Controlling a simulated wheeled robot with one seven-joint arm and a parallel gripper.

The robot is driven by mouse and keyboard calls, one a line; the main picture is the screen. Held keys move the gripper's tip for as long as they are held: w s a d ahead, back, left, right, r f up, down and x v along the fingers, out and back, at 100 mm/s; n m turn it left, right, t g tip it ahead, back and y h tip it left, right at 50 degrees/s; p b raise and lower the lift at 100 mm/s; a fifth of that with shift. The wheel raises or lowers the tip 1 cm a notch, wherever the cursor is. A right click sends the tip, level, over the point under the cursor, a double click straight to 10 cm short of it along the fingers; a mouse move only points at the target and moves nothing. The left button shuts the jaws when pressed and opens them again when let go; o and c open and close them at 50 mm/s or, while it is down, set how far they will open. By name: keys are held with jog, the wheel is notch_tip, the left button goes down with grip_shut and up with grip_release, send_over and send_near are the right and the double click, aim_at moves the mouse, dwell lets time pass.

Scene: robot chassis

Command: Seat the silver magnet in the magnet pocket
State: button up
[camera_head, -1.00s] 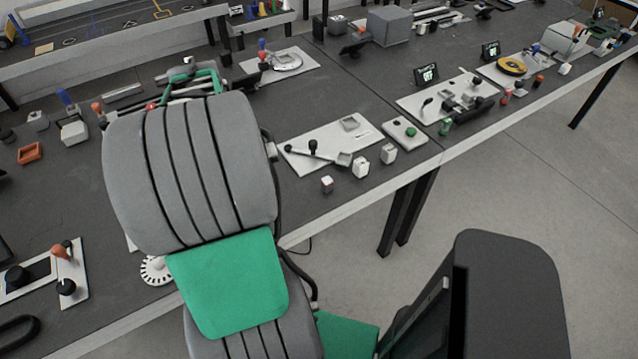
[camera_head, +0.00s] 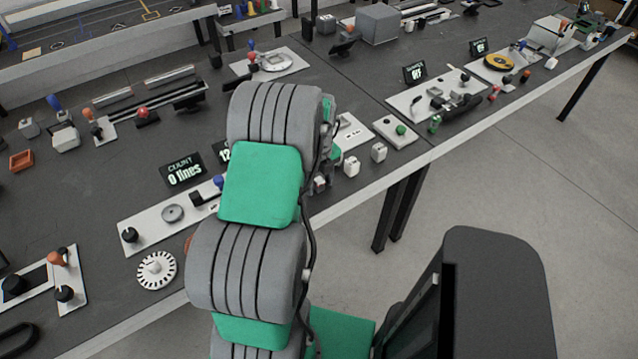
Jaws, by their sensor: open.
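I cannot clearly identify the silver magnet; two small pale blocks stand near the table's front edge, the nearer block (camera_head: 352,167) and the farther block (camera_head: 379,153). A smaller red-marked block (camera_head: 320,184) shows just beside my arm. My gripper (camera_head: 334,157) shows only as a green and grey part at the arm's right side, low near that board. Its fingertips are hidden, and it appears open and empty.
A small plate with a green knob (camera_head: 401,130) lies right of the blocks. A panel with a count display (camera_head: 185,170) lies to the left. A board with a black handle (camera_head: 465,100) is farther right. The table's front edge runs close to the blocks.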

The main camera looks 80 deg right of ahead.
jog(key=shift+c, duration=0.5)
grip_shut()
